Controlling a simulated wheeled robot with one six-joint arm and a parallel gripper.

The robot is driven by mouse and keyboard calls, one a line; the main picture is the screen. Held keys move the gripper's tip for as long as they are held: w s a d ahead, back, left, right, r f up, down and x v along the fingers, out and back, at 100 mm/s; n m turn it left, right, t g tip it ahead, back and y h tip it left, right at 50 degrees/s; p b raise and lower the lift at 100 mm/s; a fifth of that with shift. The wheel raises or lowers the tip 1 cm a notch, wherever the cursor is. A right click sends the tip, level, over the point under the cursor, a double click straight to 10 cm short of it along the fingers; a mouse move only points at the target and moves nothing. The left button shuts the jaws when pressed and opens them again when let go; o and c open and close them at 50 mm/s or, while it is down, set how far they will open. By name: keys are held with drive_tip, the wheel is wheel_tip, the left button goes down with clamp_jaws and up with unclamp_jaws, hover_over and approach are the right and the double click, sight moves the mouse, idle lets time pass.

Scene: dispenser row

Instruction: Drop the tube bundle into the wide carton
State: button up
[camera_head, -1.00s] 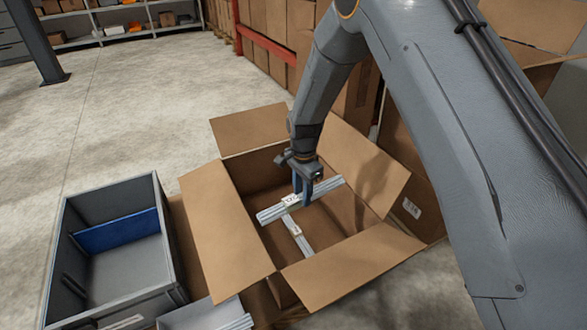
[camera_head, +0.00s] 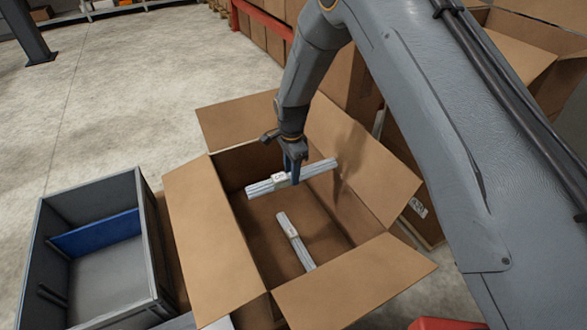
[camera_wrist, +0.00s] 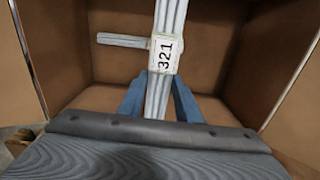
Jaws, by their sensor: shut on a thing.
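The wide carton (camera_head: 215,238) stands open with its flaps folded outward. My gripper (camera_head: 293,180) is over the carton's opening, pointing down, and is shut on a tube bundle (camera_head: 322,173) of pale grey tubes with a white label. In the wrist view the held tube bundle (camera_wrist: 170,18) runs between the blue fingers (camera_wrist: 160,98), and its label reads 321. A second, similar tube bundle (camera_head: 284,223) with a white label lies inside the carton below. It also shows in the wrist view (camera_wrist: 120,41), partly hidden behind the held one.
A grey bin (camera_head: 145,215) with a blue divider (camera_head: 95,233) stands left of the carton. Other cardboard boxes (camera_head: 350,85) stand behind and to the right. A red part (camera_head: 445,324) shows at the bottom edge.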

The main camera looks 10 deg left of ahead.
drive_tip(key=shift+s+a+f+b, duration=0.1)
drive_tip(key=shift+f+b, duration=0.65)
drive_tip(key=shift+f, duration=0.5)
drive_tip(key=shift+a+f+b, duration=0.1)
drive_tip(key=shift+f+b, duration=0.6)
drive_tip(key=shift+f, duration=0.5)
drive_tip(key=o, duration=1.2)
drive_tip(key=shift+r+p, duration=0.5)
drive_tip(key=shift+r, duration=3.4)
drive_tip(key=shift+r, duration=0.1)
